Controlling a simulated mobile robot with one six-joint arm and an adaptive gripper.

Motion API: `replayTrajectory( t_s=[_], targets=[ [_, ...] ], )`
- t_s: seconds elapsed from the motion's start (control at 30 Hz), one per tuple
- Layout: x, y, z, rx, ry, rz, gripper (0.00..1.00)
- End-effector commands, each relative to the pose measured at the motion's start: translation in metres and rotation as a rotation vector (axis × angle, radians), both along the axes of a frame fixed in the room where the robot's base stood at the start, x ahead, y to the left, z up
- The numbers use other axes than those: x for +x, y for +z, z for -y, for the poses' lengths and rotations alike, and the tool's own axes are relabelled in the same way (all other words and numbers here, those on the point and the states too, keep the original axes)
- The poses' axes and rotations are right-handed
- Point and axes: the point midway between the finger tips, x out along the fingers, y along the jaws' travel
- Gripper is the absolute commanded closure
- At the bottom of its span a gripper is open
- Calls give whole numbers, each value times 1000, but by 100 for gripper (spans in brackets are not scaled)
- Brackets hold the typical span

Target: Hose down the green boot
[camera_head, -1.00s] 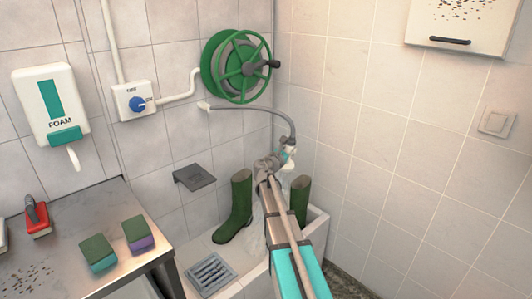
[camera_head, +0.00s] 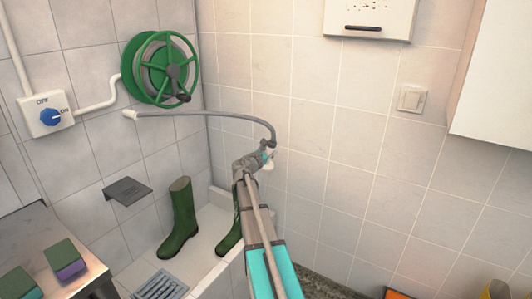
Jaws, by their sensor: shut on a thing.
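My gripper (camera_head: 264,160) is shut on the hose's nozzle, which is mostly hidden in the jaws, above the wash basin's right wall. The grey hose (camera_head: 215,113) arcs from a wall outlet by the green reel to my gripper. One green boot (camera_head: 181,215) stands upright in the white basin (camera_head: 203,243), in clear view. A second green boot (camera_head: 229,243) stands to its right, largely hidden behind my arm. A small pale patch shows under the gripper; I cannot tell whether it is nozzle or water. No clear stream shows on either boot.
The green hose reel (camera_head: 160,70) is on the wall. A steel table (camera_head: 62,240) with sponges (camera_head: 65,258) is at lower left. A floor drain grate (camera_head: 160,286) lies before the boots.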

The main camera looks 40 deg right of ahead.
Motion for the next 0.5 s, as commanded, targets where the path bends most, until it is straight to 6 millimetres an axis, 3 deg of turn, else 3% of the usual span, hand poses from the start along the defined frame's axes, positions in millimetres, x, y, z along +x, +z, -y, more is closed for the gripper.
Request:
replayTrajectory(
  t_s=[0.5],
  targets=[
    [0, -4, -1, -2, 1, -1, 100]
  ],
)
